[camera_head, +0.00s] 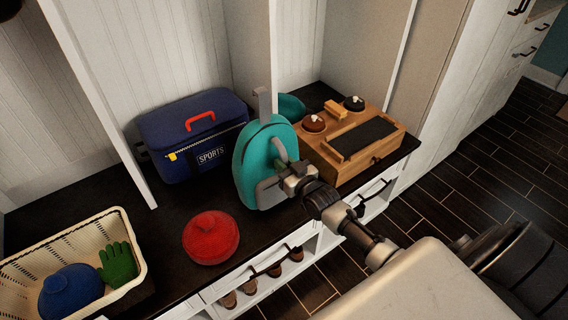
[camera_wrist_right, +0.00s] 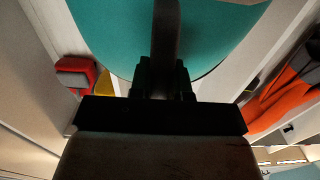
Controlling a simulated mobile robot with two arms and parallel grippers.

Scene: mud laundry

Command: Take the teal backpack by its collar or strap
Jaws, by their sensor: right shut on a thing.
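The teal backpack (camera_head: 256,158) stands upright on the dark bench top, with a grey loop (camera_head: 263,103) at its top and a grey front pocket. My right gripper (camera_head: 284,172) reaches in from the right and is at the backpack's right side. In the right wrist view, the fingers (camera_wrist_right: 164,80) are closed on a dark band that looks like a strap, against the teal cloth (camera_wrist_right: 215,35). The exact grip point is partly hidden in the head view. My left gripper is not in view.
A navy sports bag (camera_head: 195,135) stands left of the backpack and a wooden box (camera_head: 345,165) close on its right. A red hat-like item (camera_head: 211,238) lies in front. A cream basket (camera_head: 125,225) is at the left. White partition walls rise behind; dark floor lies right.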

